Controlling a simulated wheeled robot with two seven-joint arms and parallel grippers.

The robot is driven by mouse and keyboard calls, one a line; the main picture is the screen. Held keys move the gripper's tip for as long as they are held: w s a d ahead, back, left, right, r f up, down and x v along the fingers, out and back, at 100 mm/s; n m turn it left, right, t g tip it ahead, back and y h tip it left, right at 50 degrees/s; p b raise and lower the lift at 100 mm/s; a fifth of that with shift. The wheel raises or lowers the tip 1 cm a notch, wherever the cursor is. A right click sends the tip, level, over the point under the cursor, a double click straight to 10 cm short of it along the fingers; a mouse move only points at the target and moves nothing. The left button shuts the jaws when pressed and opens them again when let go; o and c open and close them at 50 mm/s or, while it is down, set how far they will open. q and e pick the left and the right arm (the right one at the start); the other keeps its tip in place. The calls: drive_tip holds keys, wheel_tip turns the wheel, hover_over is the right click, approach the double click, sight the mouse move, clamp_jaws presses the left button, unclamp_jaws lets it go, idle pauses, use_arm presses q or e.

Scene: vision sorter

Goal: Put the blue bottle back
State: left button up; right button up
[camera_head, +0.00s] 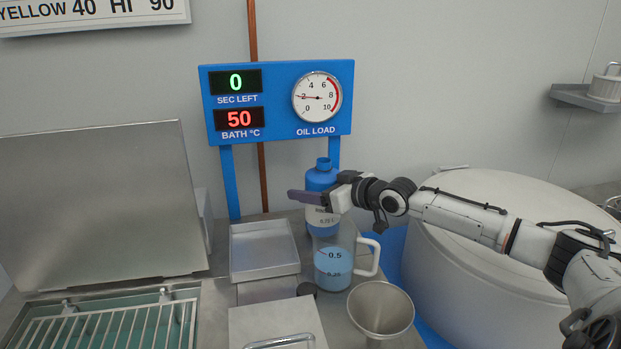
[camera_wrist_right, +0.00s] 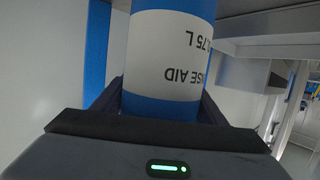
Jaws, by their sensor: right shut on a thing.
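The blue bottle (camera_head: 321,178) has a white label and is at the back of the counter, below the blue display board. It looks upright. In the right wrist view the bottle (camera_wrist_right: 172,50) sits between the two dark fingers (camera_wrist_right: 165,100). Its lower part is partly hidden by the measuring jug, so I cannot tell whether its base touches the counter. My left gripper is not in view.
A clear measuring jug (camera_head: 334,262) with blue liquid stands just in front of the bottle. A metal funnel (camera_head: 381,310) is nearer, and a metal tray (camera_head: 265,250) is to the left. A large white drum (camera_head: 480,250) stands below my right arm. An open bath (camera_head: 105,325) is at left.

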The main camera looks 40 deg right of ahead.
sight(325, 161)
idle(0.4)
drive_tip(key=shift+f, duration=0.15)
drive_tip(key=o, duration=1.8)
drive_tip(key=shift+f, duration=0.1)
drive_tip(key=shift+f, duration=0.1)
drive_tip(key=shift+s+d, duration=0.1)
drive_tip(key=shift+s, duration=0.45)
drive_tip(key=shift+a+v, duration=0.25)
drive_tip(key=shift+v, duration=3.05)
wheel_tip(325, 161, up, 8)
drive_tip(key=shift+w+d+r, duration=0.1)
drive_tip(key=shift+d+r, duration=0.1)
